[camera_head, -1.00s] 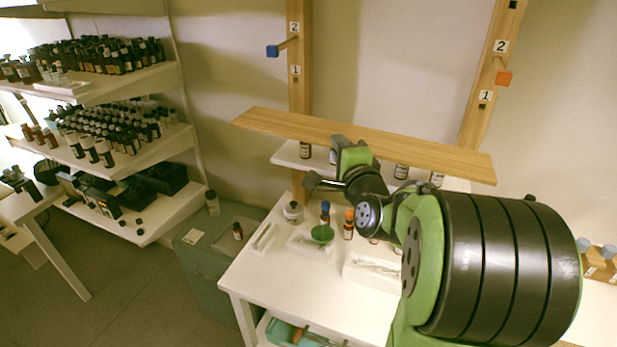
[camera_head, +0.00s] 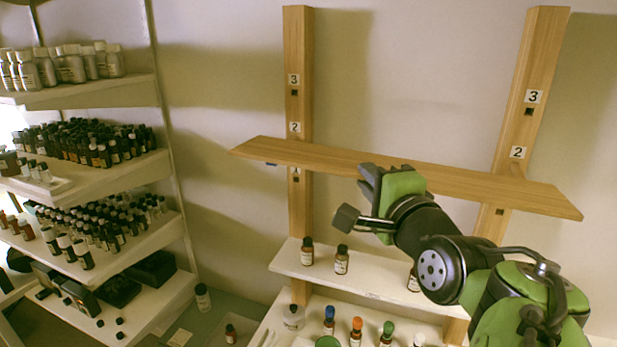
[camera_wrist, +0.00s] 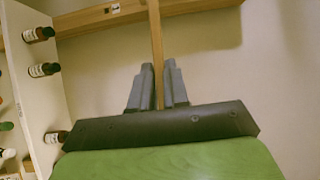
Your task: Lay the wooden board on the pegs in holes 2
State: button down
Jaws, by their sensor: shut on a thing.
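The wooden board (camera_head: 470,183) is a long light plank held across the front of two wooden uprights, just below the labels 2. Its right end sits lower in the picture. My gripper (camera_head: 372,178) is shut on the board near its middle; in the wrist view, its fingers (camera_wrist: 159,88) pinch the board (camera_wrist: 156,45), seen edge-on. A little of the left peg's blue end (camera_head: 271,163) shows under the board. The right peg's shaft (camera_head: 517,169) shows just above the board, and its orange end is hidden. I cannot tell whether the board touches the pegs.
The left upright (camera_head: 298,60) and right upright (camera_head: 540,60) have empty holes at label 3. Below is a white shelf (camera_head: 375,288) with bottles, above more coloured-cap bottles. A bottle rack (camera_head: 90,185) fills the left. The wall above the board is clear.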

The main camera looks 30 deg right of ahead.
jog(key=shift+w+f, duration=0.1)
jog(key=shift+f+n+b, duration=0.1)
jog(key=shift+n+b, duration=0.3)
jog(key=shift+b, duration=0.2)
jog(key=shift+w+d+r+p, duration=0.25)
jog(key=shift+d+p, duration=0.05)
jog(key=shift+d, duration=0.25)
jog(key=shift+w+d, duration=0.65)
jog(key=shift+d, duration=0.1)
jog(key=w+d+f+p, duration=0.1)
jog(key=w+d+f, duration=0.1)
jog(key=w+d, duration=0.5)
jog(key=shift+d, duration=0.85)
jog(key=shift+f, duration=0.55)
jog(key=c, duration=1)
grip_release()
jog(key=shift+c, duration=0.2)
